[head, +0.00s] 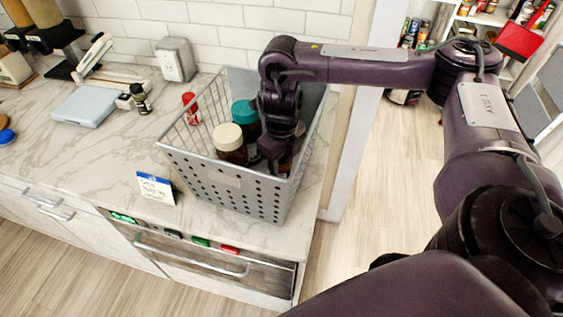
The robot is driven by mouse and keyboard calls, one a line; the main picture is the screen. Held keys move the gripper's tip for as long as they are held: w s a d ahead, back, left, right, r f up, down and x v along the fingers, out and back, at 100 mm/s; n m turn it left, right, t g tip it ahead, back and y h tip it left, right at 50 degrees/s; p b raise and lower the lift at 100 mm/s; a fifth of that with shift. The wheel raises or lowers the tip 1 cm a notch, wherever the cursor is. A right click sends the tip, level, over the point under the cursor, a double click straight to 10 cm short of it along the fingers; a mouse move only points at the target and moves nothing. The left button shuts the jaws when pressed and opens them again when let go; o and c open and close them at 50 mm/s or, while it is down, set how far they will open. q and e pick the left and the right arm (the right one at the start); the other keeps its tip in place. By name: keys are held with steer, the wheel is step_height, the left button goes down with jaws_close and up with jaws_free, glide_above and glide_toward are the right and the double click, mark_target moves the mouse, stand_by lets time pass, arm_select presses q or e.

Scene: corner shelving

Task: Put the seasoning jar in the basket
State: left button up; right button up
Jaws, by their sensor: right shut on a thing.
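The grey basket (225,190) stands on the marble counter near its right end. My right gripper (276,157) reaches down inside the basket's right part and is shut on a brownish jar (286,164), mostly hidden by the fingers and the basket wall. I cannot tell whether that jar touches the basket floor. Beside it in the basket are a dark jar with a cream lid (229,136) and one with a teal lid (244,110). A small dark jar (140,98) stands on the counter to the left. My left gripper is out of view.
A red-capped bottle (190,106) shows at the basket's left wire wall. A small sign (156,188) stands in front of the basket. A scale (84,108) and a metal canister (176,60) are further left. A white wall post (352,110) rises just right of the basket.

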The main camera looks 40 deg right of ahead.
steer(key=o, duration=0.9)
steer(key=shift+c, duration=0.2)
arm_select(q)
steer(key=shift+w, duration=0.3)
arm_select(e)
steer(key=shift+o, duration=0.9)
arm_select(q)
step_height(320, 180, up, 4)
steer(key=p, duration=0.3)
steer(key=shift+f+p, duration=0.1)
steer(key=shift+p, duration=0.3)
arm_select(e)
step_height(320, 180, up, 12)
steer(key=shift+r, duration=0.1)
